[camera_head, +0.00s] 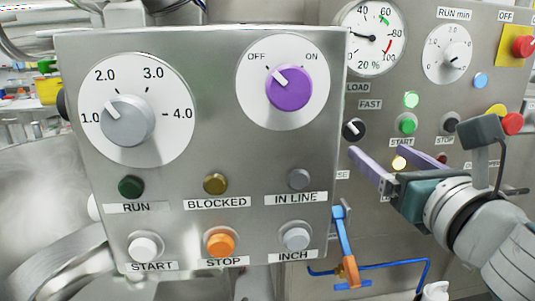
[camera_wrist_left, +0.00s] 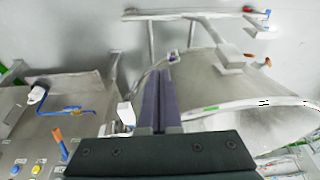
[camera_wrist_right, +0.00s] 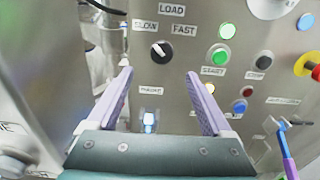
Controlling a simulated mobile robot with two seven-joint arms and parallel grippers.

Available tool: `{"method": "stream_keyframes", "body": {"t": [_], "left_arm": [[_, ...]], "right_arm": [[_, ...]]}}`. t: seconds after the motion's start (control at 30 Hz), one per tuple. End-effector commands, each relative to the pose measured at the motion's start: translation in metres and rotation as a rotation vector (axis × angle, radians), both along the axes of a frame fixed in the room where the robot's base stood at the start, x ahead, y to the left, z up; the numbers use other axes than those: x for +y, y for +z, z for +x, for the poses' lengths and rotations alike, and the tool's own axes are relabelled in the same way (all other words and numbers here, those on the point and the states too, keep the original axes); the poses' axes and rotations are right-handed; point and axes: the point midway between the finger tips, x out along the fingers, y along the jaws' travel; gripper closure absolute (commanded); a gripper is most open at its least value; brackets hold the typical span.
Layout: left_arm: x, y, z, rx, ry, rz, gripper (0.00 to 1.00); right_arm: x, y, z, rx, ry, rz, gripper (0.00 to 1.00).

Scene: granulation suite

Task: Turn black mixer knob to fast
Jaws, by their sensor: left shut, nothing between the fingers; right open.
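The black mixer knob (camera_head: 354,129) is on the rear panel, just right of the near panel's edge in the head view. In the right wrist view the knob (camera_wrist_right: 161,51) is below the SLOW and FAST labels, its white mark toward the upper left, on the SLOW side. My right gripper (camera_head: 377,150) is open and empty, its fingertips short of the panel, below and right of the knob in the head view. In the right wrist view the knob shows just beyond the gap between the fingertips (camera_wrist_right: 158,73). My left gripper (camera_wrist_left: 159,72) is shut and empty, away from the panel.
The near panel (camera_head: 70,50) carries a grey speed dial (camera_head: 127,121), a purple OFF/ON knob (camera_head: 289,86) and several buttons. A green START button (camera_head: 407,125) and a red emergency stop (camera_head: 523,46) are right of the black knob.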

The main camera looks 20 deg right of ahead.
Motion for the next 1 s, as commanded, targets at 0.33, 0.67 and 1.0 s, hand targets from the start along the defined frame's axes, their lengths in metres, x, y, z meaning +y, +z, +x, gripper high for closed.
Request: {"method": "stream_keyframes", "body": {"t": [0.33, 0.67, 1.0], "left_arm": [[-0.004, 0.003, 0.001, -0.002, 0.003, -0.012, 1.0], [-0.003, -0.001, 0.001, -0.002, 0.004, -0.01, 1.0], [-0.001, -0.001, 0.001, -0.002, -0.001, -0.001, 1.0]], "right_arm": [[-0.014, 0.002, 0.055, -0.002, -0.002, 0.006, 0.16], [-0.022, 0.001, 0.09, -0.001, -0.001, 0.007, 0.16], [-0.022, 0.001, 0.092, 0.0, -0.001, 0.007, 0.19]]}}
